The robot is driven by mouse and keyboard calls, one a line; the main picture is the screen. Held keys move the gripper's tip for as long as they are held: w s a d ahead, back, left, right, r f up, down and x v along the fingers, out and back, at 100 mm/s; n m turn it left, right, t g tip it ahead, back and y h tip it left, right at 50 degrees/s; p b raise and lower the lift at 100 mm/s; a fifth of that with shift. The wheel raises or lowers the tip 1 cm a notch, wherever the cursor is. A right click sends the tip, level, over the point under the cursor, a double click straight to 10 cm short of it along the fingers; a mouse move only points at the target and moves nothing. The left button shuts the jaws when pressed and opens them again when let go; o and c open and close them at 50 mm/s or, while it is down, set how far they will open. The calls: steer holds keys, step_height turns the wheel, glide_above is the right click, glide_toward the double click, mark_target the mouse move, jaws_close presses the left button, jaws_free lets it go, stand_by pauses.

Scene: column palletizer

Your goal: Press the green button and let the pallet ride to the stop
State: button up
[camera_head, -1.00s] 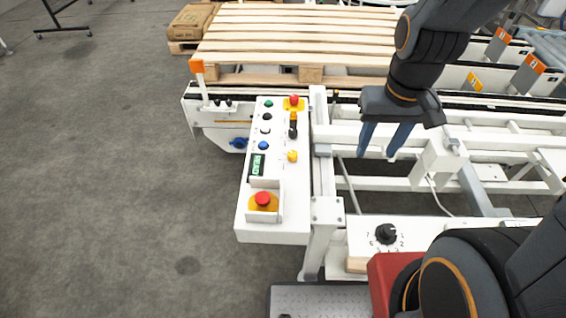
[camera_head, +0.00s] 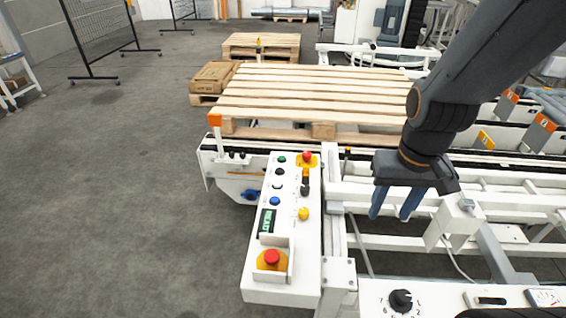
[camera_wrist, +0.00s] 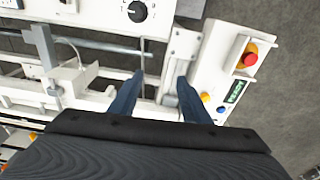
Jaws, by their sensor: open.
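The green button (camera_head: 282,160) is the small round one at the far left end of the white control panel (camera_head: 262,285). The wooden pallet (camera_head: 310,93) lies on the conveyor (camera_head: 215,165) just beyond the panel. My gripper (camera_head: 395,215) is open and empty, pointing down to the right of the panel over the white frame. It is apart from the panel and the pallet. In the wrist view its two blue fingers (camera_wrist: 158,78) are spread, with the panel (camera_wrist: 215,70) to their right. The green button is not visible there.
Red emergency stop (camera_head: 271,258) sits at the panel's near end; another red knob (camera_head: 307,156) and a yellow button (camera_head: 303,213) share the panel. An orange-topped post (camera_head: 215,120) stands at the conveyor's left end. Cardboard boxes (camera_head: 214,76) and another pallet (camera_head: 262,46) lie beyond.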

stand_by(0.4)
jaws_close()
stand_by(1.6)
